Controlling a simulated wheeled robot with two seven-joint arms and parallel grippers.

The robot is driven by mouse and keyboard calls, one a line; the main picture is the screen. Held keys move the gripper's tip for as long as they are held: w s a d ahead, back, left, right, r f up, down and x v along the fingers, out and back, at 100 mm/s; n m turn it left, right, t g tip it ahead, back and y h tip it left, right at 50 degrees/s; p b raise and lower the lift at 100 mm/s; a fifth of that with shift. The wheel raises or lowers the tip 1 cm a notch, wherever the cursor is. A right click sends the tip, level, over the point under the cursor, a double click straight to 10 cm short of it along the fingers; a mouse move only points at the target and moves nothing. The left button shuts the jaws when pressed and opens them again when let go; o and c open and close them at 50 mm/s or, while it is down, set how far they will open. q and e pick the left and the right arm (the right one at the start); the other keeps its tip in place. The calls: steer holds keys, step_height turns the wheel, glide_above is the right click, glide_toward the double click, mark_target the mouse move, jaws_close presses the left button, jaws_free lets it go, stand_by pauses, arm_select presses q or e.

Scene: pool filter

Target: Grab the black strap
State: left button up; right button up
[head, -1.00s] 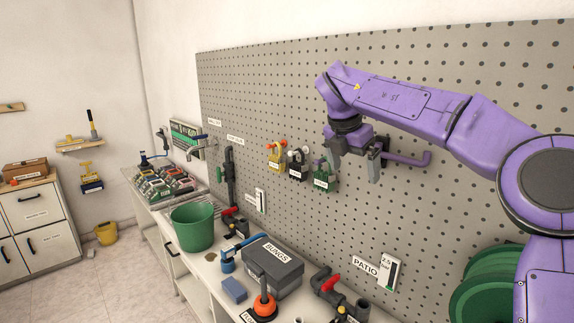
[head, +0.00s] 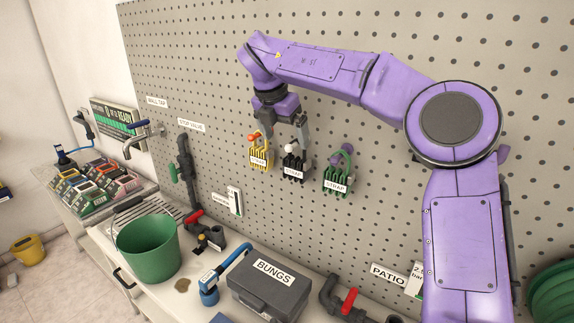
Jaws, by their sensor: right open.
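The black strap (head: 294,166) hangs on the pegboard (head: 400,45) in the head view, with a white ball at its top and a "STRAP" label. A yellow strap (head: 259,156) with an orange ball hangs to its left, and a green strap (head: 338,176) with a purple ball hangs to its right. My right gripper (head: 284,142) is open and points down. Its fingers show above and in front of the yellow and black straps, one finger beside the black strap's right edge. I cannot tell whether it touches. My left gripper is not in view.
Below the pegboard runs a bench with a green bucket (head: 149,248), a grey "BUNGS" box (head: 268,287) and red-handled valves (head: 349,301). A wall tap (head: 146,133) and a stop valve pipe (head: 187,170) stand at the left.

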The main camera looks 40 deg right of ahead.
mark_target(293, 156)
steer(key=shift+s+d+f, duration=0.25)
steer(key=shift+d+f, duration=0.05)
steer(key=shift+f, duration=0.2)
steer(key=shift+s+d+f, duration=0.25)
steer(key=shift+d+f, duration=0.05)
steer(key=shift+f, duration=0.2)
steer(key=p+x, duration=0.2)
steer(key=x, duration=0.3)
steer(key=shift+w+f+p, duration=0.2)
steer(key=shift+w+p, duration=0.2)
steer(key=shift+d+f, duration=0.1)
steer(key=shift+f, duration=0.1)
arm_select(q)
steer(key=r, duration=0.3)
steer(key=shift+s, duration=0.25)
arm_select(e)
steer(key=shift+s, duration=0.15)
steer(key=shift+c, duration=0.3)
steer(key=c, duration=0.9)
